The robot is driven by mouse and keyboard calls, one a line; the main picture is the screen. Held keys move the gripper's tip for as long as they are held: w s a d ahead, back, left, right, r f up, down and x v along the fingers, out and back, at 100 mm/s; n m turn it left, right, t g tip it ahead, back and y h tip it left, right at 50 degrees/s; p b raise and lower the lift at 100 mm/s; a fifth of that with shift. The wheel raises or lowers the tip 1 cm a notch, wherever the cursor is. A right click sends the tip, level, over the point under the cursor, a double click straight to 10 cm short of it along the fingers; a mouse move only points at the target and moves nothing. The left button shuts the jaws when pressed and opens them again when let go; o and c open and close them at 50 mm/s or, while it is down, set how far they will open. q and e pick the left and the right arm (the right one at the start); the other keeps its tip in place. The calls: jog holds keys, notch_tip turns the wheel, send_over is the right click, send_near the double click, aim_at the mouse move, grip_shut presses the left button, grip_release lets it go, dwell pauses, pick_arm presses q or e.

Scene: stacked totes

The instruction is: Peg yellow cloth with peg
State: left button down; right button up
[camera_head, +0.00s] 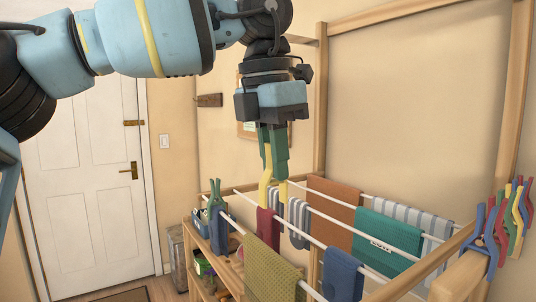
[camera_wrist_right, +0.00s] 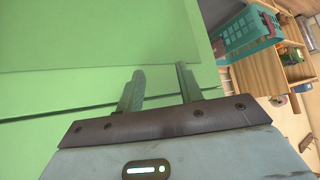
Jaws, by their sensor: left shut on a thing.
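The yellow cloth (camera_head: 270,276), a textured olive-yellow piece, hangs over the front rod of the drying rack, low in the head view. My left gripper (camera_head: 273,152) points down above the rack, shut on a yellow peg (camera_head: 265,190). The peg's two legs stick out below the fingers, just above or in front of a dark red cloth (camera_head: 268,228); whether they touch it I cannot tell. The yellow cloth is below and apart from the peg. My right gripper (camera_wrist_right: 160,88) shows only in the right wrist view, fingers apart and empty, in front of a plain green surface.
A green peg (camera_head: 215,192) stands on a blue cloth (camera_head: 218,228) at the left. Another blue cloth (camera_head: 342,276), brown (camera_head: 333,205) and teal (camera_head: 386,240) cloths hang nearby. Several coloured pegs (camera_head: 490,235) sit on the wooden frame at right. A teal basket (camera_wrist_right: 248,35) stands on a shelf.

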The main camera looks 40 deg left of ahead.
aim_at(272, 184)
pick_arm(q)
jog(key=shift+a+f, duration=0.1)
jog(key=shift+a, duration=0.15)
pick_arm(e)
jog(key=shift+w, duration=0.1)
pick_arm(q)
jog(key=shift+f, duration=0.1)
pick_arm(e)
jog(key=shift+s+f, duration=0.2)
jog(key=shift+s, duration=0.05)
